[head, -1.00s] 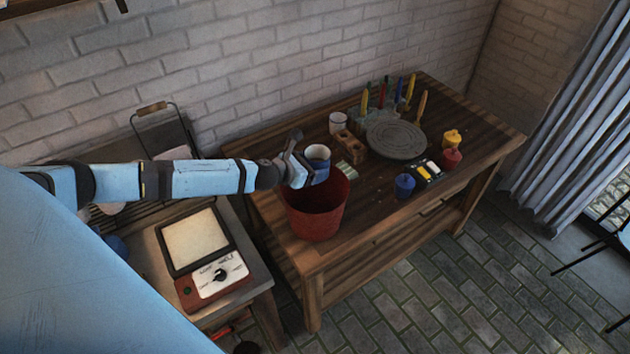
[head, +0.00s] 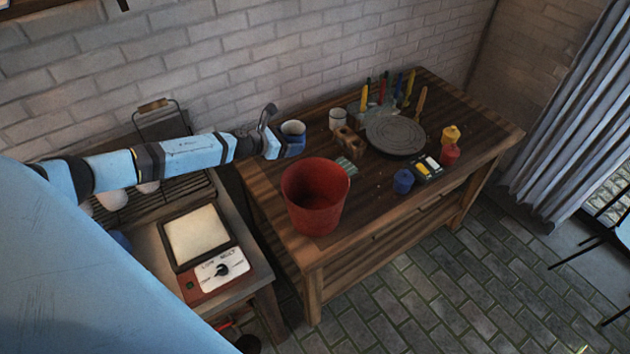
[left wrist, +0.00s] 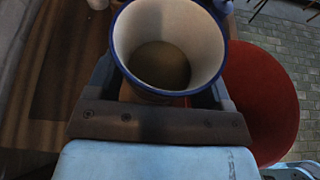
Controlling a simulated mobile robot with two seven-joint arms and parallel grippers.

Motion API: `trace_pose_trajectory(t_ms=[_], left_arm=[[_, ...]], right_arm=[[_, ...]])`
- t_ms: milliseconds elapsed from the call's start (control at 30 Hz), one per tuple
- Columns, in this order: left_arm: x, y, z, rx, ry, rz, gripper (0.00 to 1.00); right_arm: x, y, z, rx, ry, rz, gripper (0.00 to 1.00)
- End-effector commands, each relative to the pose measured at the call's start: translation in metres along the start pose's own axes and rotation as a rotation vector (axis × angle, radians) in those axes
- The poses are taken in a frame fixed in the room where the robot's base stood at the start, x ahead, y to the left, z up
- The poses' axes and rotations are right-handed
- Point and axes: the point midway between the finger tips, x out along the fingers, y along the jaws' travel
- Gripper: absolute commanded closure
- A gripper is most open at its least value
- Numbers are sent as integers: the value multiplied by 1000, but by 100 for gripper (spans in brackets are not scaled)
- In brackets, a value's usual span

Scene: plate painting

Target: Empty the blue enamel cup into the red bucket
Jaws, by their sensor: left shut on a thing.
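The enamel cup (head: 293,129), pale inside with a blue rim, is held by my left gripper (head: 283,146) at the back left of the red bucket. In the left wrist view the cup (left wrist: 122,40) sits between the two fingers, its mouth toward the camera. Brownish contents (left wrist: 162,66) show at its bottom. The cup looks about upright in the head view. The red bucket (head: 316,205) stands open near the table's front left; the head view does not show its floor clearly. It also shows in the left wrist view (left wrist: 262,100), right of the cup. My right gripper is out of view.
A control box (head: 218,272) sits on the left bench. The table's front middle is clear.

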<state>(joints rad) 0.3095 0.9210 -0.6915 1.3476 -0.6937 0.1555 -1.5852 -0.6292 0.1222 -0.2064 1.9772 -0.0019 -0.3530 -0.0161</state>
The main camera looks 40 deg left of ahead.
Motion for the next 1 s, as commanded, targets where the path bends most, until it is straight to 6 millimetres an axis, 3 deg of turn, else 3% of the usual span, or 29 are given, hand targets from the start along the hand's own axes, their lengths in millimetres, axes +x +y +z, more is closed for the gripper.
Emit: trace_pose_trajectory(t_ms=[300,567,800,1000], left_arm=[[-4,-10,6,136,-11,56,55],[0,-22,-4,292,-23,123,55],[-6,-33,7,437,-34,183,55],[-2,-45,-3,555,-45,232,55]], right_arm=[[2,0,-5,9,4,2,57],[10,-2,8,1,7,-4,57],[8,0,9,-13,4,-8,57],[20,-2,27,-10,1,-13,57]])
